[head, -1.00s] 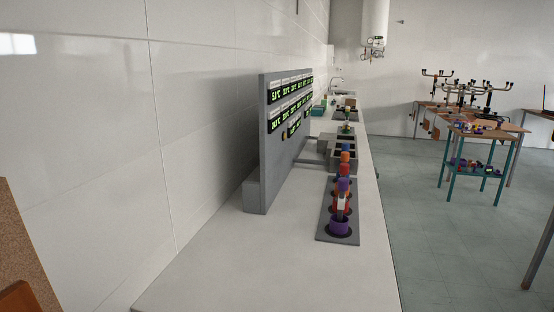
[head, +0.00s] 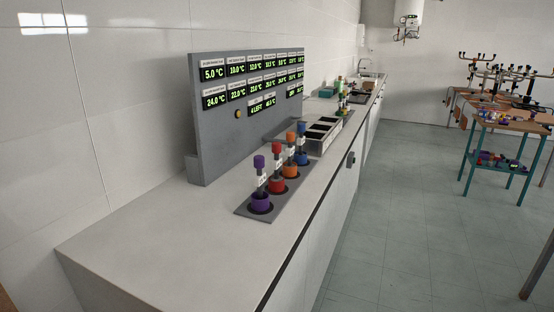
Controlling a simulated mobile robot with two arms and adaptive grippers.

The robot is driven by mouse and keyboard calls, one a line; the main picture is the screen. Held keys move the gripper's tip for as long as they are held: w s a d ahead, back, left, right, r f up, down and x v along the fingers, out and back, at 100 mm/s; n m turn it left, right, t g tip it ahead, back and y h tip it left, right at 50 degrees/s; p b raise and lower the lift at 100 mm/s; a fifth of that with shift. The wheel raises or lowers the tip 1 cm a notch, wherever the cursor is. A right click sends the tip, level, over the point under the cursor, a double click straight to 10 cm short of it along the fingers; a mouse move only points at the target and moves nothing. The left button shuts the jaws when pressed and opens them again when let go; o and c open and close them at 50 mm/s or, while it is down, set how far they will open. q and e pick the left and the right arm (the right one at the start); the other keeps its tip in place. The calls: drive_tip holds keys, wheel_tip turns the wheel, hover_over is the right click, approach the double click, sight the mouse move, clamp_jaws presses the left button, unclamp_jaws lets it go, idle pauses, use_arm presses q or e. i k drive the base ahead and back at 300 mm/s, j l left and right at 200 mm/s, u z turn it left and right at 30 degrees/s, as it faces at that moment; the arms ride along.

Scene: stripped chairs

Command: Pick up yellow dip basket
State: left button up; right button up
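I cannot make out a clearly yellow dip basket in the head view. A grey rack (head: 246,208) on the counter holds a row of upright coloured baskets with handles: a purple one (head: 260,201) nearest, then a red one (head: 277,184), an orange one (head: 289,168) and a blue one (head: 302,157). Farther along the counter stand small coloured pieces (head: 342,95), too small to tell apart. More small coloured pieces (head: 500,160) lie on the teal cart at right. Neither of my grippers is in view.
The counter (head: 150,250) runs along the left wall, its near part bare. A grey display panel (head: 215,125) stands behind the rack. A dark open-topped block (head: 322,135) lies beyond it. The teal cart (head: 518,123) stands at right. The floor (head: 420,200) between is clear.

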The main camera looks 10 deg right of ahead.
sight(344, 110)
drive_tip(key=i+l, duration=0.2)
drive_tip(key=l, duration=0.15)
drive_tip(key=i+l, duration=0.2)
drive_tip(key=l, duration=0.15)
drive_tip(key=i+l, duration=0.2)
drive_tip(key=l, duration=0.2)
drive_tip(key=i+l, duration=0.2)
drive_tip(key=l, duration=0.15)
drive_tip(key=i+l, duration=0.15)
drive_tip(key=l, duration=0.2)
drive_tip(key=i+l, duration=2.3)
drive_tip(key=i, duration=0.25)
drive_tip(key=i+l+z, duration=0.1)
drive_tip(key=i, duration=0.25)
